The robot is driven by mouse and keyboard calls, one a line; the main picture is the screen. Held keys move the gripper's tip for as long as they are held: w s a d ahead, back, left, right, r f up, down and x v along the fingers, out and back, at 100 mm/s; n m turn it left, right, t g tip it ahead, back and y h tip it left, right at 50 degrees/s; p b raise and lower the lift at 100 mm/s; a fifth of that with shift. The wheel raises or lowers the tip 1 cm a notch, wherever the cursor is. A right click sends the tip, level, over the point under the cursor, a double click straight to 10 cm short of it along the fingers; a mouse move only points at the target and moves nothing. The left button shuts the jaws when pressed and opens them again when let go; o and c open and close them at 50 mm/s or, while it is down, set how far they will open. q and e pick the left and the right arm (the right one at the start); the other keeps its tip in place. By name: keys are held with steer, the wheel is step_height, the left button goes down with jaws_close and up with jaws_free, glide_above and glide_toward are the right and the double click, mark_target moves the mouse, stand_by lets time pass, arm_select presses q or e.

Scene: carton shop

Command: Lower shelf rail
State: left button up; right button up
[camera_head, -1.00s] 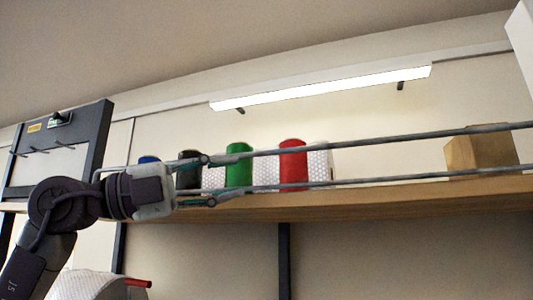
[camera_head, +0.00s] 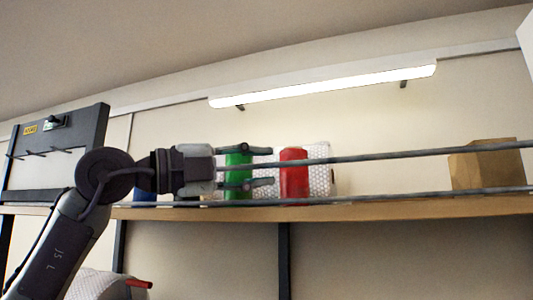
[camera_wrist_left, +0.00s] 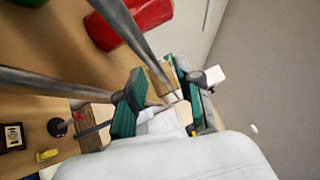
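The shelf rail shows as two thin grey bars in front of the wooden shelf: an upper bar (camera_head: 400,155) and a lower bar (camera_head: 400,196). My left gripper (camera_head: 258,169) is level in front of the goods on the shelf's left part. Its two fingers are apart, one above and one below the upper bar. In the left wrist view the gripper (camera_wrist_left: 160,97) is open, with one bar (camera_wrist_left: 137,35) running between the fingers and the other bar (camera_wrist_left: 45,83) outside them. I cannot tell whether the fingers touch the bar. My right gripper is not in view.
On the shelf (camera_head: 340,210) stand a green roll (camera_head: 239,163), a red roll (camera_head: 294,172), a bubble-wrap roll (camera_head: 319,162) and a brown carton (camera_head: 488,165). A dark rack (camera_head: 60,155) hangs at the left. A lamp (camera_head: 330,84) is above.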

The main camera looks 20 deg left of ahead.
arm_select(q)
steer(key=shift+x, duration=0.9)
jaws_close()
steer(key=shift+f, duration=0.1)
